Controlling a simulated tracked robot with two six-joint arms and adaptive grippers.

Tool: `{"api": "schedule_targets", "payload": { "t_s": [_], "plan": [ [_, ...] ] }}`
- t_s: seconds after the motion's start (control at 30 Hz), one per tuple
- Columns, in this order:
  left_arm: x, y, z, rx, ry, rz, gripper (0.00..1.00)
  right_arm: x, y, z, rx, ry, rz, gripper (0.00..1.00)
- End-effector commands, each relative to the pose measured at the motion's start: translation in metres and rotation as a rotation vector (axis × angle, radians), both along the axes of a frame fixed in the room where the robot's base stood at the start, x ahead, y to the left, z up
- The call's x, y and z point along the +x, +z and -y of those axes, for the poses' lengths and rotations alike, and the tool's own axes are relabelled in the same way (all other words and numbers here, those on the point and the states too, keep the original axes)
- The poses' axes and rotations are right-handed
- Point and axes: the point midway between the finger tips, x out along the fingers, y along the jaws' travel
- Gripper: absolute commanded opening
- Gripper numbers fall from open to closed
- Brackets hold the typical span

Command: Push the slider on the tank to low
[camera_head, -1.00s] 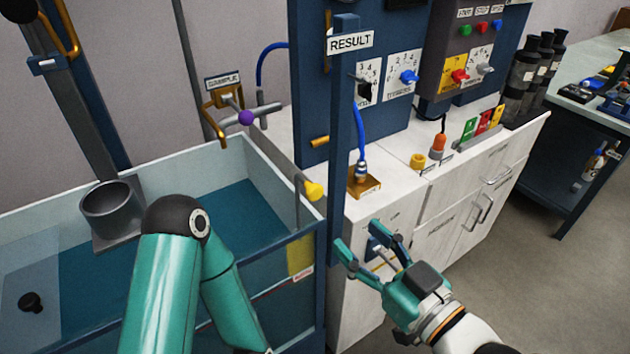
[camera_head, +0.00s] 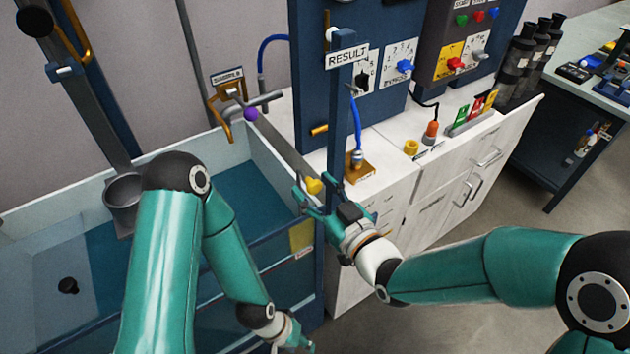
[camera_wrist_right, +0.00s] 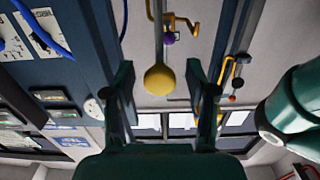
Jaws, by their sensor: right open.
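The tank (camera_head: 262,162) is a pale-walled, blue-framed basin at the left, holding blue-green liquid. A yellow knob (camera_head: 314,186) on a grey bar is at its right side, near the blue post; I cannot tell whether it is the slider. My right gripper (camera_head: 318,194) is open around or just short of this knob. In the right wrist view the yellow knob (camera_wrist_right: 158,79) appears between the two spread fingers, with no clear contact. My left gripper (camera_head: 298,344) is low at the bottom edge, by the tank's front; its fingers are unclear. No low mark is readable.
A blue post with a RESULT sign (camera_head: 347,57) rises beside the knob. A purple ball handle (camera_head: 250,114) sits at the sample tap behind the tank. A white cabinet (camera_head: 440,180) stands to the right.

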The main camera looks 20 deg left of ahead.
Motion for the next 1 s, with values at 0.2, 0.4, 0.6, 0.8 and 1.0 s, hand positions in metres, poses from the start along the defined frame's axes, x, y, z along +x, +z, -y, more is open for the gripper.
{"api": "schedule_targets", "payload": {
  "t_s": [0.2,0.4,0.6,0.8,1.0],
  "plan": [
    [0.0000,0.0023,0.0000,0.000,0.000,0.000,0.40,0.0046,-0.0001,-0.0064,0.000,0.000,0.000,0.57],
    [0.0000,0.0021,0.0000,0.000,0.000,0.000,0.40,0.0045,-0.0002,-0.0064,0.000,0.001,0.000,0.55],
    [0.0000,0.0021,0.0000,0.000,0.000,0.000,0.40,0.0044,-0.0001,-0.0062,0.000,0.001,0.000,0.22],
    [0.0000,0.0021,0.0000,0.000,0.000,0.000,0.40,0.0041,-0.0001,-0.0063,0.000,0.001,0.000,0.00],
    [0.0000,0.0009,0.0000,0.000,0.000,0.000,0.40,0.0039,-0.0012,-0.0069,0.000,0.003,0.000,0.00]
  ]
}}
